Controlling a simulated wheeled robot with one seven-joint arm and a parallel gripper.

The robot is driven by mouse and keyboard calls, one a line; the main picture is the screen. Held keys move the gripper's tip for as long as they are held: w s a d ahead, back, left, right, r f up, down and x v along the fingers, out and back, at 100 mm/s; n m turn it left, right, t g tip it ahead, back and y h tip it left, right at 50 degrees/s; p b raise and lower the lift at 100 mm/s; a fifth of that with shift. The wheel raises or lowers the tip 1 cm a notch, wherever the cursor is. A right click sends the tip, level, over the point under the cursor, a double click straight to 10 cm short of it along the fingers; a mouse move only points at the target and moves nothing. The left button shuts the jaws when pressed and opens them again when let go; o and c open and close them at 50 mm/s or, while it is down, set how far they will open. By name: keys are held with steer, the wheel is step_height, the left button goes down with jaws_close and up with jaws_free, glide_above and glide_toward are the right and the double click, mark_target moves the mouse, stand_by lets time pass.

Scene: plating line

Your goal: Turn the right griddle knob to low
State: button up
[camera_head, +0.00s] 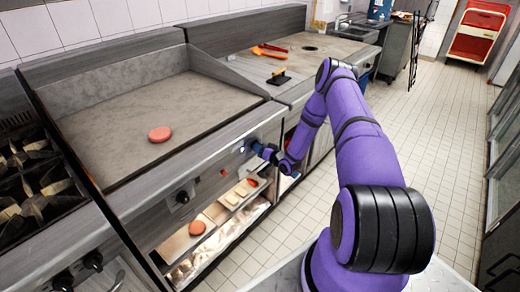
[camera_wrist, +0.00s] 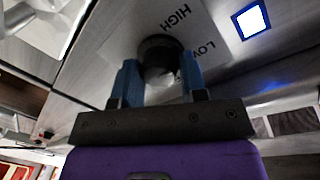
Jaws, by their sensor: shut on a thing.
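The right griddle knob (camera_wrist: 160,52) is a dark round knob on the grey metal front panel. The words HIGH and LOW are printed beside it in the wrist view. My gripper (camera_wrist: 160,82) has its two blue fingers on either side of the knob and is shut on it. In the head view my gripper (camera_head: 260,149) reaches the right part of the griddle front (camera_head: 220,160), and its fingers largely hide the knob. I cannot tell where the knob's pointer stands. The left griddle knob (camera_head: 182,197) is dark and free.
A pink patty (camera_head: 160,134) lies on the griddle plate (camera_head: 120,110). A lower shelf below the panel holds another patty (camera_head: 197,227) and pale slices (camera_head: 240,191). A burner range (camera_head: 35,185) stands at the left. The tiled floor (camera_head: 440,150) at the right is clear.

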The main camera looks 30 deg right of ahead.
steer(key=shift+m+g+y, duration=0.3)
steer(key=shift+m, duration=1.8)
steer(key=o, duration=0.9)
steer(key=shift+s+d, duration=0.1)
steer(key=shift+s, duration=0.05)
steer(key=v, duration=1)
steer(key=shift+s+d, duration=0.1)
steer(key=shift+s, duration=0.15)
steer(key=shift+r, duration=0.1)
